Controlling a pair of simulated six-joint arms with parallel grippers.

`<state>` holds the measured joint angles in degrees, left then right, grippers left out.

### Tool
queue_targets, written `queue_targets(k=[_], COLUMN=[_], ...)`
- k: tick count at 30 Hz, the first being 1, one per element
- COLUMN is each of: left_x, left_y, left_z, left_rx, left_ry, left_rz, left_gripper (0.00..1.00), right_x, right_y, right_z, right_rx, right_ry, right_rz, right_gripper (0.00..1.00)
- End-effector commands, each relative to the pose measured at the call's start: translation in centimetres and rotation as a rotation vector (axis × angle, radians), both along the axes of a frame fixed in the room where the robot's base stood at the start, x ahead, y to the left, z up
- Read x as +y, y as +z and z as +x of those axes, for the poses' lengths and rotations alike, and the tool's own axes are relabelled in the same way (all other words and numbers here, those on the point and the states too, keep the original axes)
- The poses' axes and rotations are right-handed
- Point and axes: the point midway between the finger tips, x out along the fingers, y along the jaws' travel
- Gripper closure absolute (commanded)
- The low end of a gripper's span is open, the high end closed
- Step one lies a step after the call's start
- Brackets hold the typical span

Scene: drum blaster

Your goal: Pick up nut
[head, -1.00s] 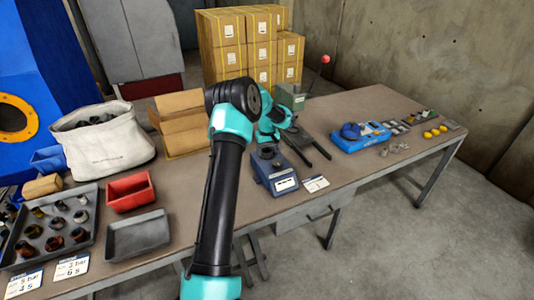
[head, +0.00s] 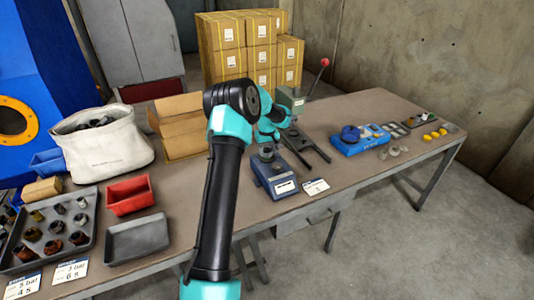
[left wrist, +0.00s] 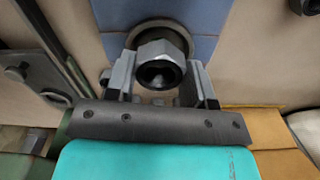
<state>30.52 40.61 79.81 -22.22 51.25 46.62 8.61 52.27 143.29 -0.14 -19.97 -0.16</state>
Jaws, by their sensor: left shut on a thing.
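A dark metal hex nut (left wrist: 160,68) with a round threaded hole sits between the jaws of my left gripper (left wrist: 163,78) in the left wrist view. The jaws are shut on its sides. Behind the nut is the round top and blue body of a fixture. In the head view, the blue fixture (head: 279,180) stands on the table with a white label on its front. My left gripper (head: 268,146) is at its top, partly hidden by my own arm, so the nut is hard to make out there. My right gripper is not in view.
A dark forked stand (head: 311,150) and a press with a red-knobbed lever (head: 293,97) are close behind the fixture. A blue tool block (head: 358,141) lies to the right. A parts tray (head: 30,262), red bin (head: 130,196) and grey tray (head: 138,240) are left. Table between is partly clear.

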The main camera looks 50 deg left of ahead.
Motion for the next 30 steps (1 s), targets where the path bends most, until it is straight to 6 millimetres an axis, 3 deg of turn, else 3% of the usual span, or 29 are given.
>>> queue_targets(k=[5,11,30], left_x=[0.0,-1.6,-10.3], left_y=[2.2,2.2,3.3], left_z=[0.1,-1.4,-9.1], left_rx=[-0.002,0.001,0.0], left_ry=[0.0,-0.001,-0.001], left_rz=[0.002,0.0,0.0], left_gripper=[0.86,0.86,0.86], right_x=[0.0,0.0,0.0], right_y=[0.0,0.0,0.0], right_z=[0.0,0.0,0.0], right_rx=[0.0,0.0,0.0], right_ry=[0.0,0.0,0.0], right_rz=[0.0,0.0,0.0], right_gripper=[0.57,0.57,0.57])
